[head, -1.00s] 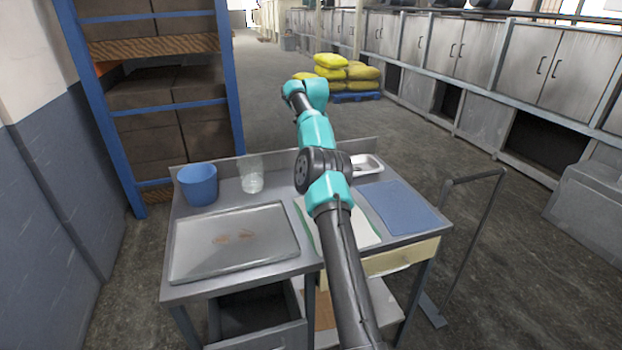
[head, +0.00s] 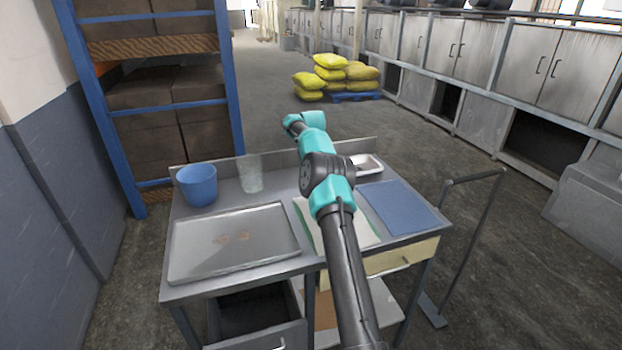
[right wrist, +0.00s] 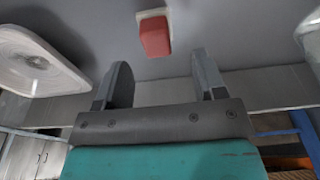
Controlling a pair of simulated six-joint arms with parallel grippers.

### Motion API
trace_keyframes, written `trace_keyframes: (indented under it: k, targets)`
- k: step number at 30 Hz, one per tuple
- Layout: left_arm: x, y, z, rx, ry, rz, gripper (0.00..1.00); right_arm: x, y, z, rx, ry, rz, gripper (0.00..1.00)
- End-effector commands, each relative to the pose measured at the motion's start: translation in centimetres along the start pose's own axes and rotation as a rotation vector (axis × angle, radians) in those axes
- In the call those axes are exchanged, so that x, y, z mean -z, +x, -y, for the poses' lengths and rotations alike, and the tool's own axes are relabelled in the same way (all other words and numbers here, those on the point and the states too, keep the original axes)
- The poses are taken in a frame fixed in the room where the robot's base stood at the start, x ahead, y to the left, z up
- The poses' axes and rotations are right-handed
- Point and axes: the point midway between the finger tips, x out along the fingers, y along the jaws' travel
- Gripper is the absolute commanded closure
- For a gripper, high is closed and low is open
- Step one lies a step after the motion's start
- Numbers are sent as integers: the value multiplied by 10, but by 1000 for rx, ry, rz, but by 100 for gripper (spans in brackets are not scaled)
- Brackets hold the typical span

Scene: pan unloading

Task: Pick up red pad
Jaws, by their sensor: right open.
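The red pad (right wrist: 155,37) shows in the right wrist view at the top centre, a small red block with a pale underside or backing, on the grey table surface. My right gripper (right wrist: 161,70) is open and empty, its two dark fingers apart, with the pad ahead of and roughly between the fingertips. In the head view my right arm reaches over the table from the lower right. It hides the pad there, and its gripper cannot be made out. My left gripper is in neither view.
A small pale tray (head: 367,166) stands right of my arm, and a clear glass (head: 251,175) and blue bucket (head: 197,186) stand left of it. A large metal tray (head: 190,265), a white-green sheet (head: 306,217) and a blue mat (head: 405,207) lie nearer.

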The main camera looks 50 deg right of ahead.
Motion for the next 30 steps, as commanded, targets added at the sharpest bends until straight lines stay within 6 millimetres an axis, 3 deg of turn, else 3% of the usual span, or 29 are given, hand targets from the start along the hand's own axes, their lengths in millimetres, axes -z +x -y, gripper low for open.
trace_keyframes:
  k: [13,24,30]
  targets:
    - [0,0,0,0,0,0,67,0,6,-1,0,0,0,36]
    - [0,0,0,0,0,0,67,-2,50,-4,0,0,1,36]
    - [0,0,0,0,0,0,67,-2,55,-4,0,0,-1,36]
